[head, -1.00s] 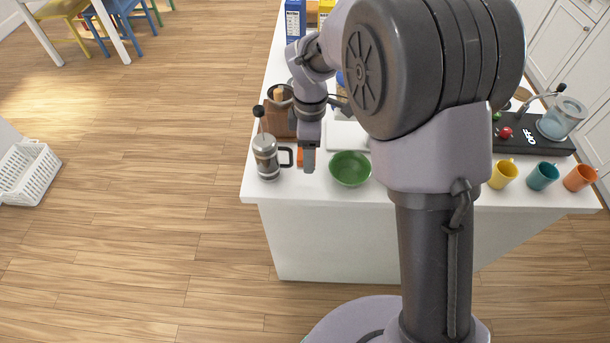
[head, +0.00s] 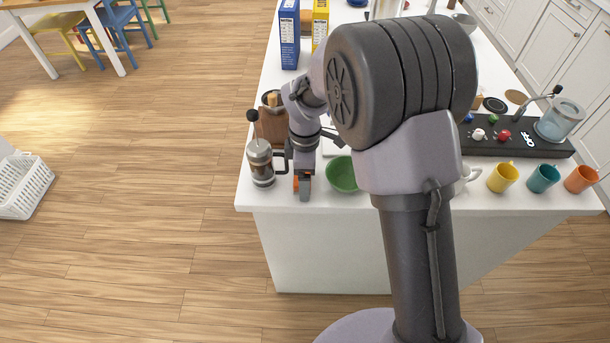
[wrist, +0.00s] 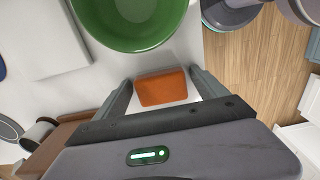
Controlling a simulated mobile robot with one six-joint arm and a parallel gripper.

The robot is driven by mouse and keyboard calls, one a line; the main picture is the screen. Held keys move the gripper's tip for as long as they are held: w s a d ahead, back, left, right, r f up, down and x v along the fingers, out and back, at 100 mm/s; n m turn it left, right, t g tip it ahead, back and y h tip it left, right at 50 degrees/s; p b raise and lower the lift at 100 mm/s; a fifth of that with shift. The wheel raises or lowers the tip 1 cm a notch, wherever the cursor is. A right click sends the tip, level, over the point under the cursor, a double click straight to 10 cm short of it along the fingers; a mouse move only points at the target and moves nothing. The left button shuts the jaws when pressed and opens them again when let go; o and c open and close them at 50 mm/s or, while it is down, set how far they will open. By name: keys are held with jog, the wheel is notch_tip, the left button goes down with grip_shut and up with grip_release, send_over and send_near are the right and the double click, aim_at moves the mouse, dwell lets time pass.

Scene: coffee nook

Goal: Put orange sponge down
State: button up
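The orange sponge (wrist: 162,88) lies between the two fingers of my gripper (wrist: 162,87) in the wrist view. The fingers stand apart, with narrow gaps on both sides of the sponge. In the head view a small part of the sponge (head: 296,184) shows beside my gripper (head: 304,194), low over the white counter (head: 249,193) near its front edge. The rest of it is hidden by my gripper there. The sponge appears to rest on the counter.
A French press (head: 261,164) stands close left of my gripper. A green bowl (head: 341,176) stands close right. Yellow (head: 502,178), teal (head: 542,179) and orange (head: 580,180) mugs stand farther right. The counter's front edge is near.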

notch_tip(320, 180, up, 18)
jog(key=s+d+m+p, duration=0.2)
jog(key=m+p, duration=0.2)
jog(key=s+d+r+m+t+y, duration=0.1)
jog(key=s+d+r+m+t, duration=0.2)
jog(key=s+m, duration=0.6)
jog(key=s+d+r+m+t+y, duration=0.1)
jog(key=s+d+r+m, duration=0.3)
jog(key=s+m, duration=0.5)
jog(key=s+r+t, duration=0.1)
jog(key=s, duration=0.2)
jog(key=shift+d+r+t, duration=0.15)
jog(key=shift+d+t, duration=0.25)
jog(key=shift+s, duration=0.1)
notch_tip(320, 180, down, 6)
jog(key=b, duration=0.6)
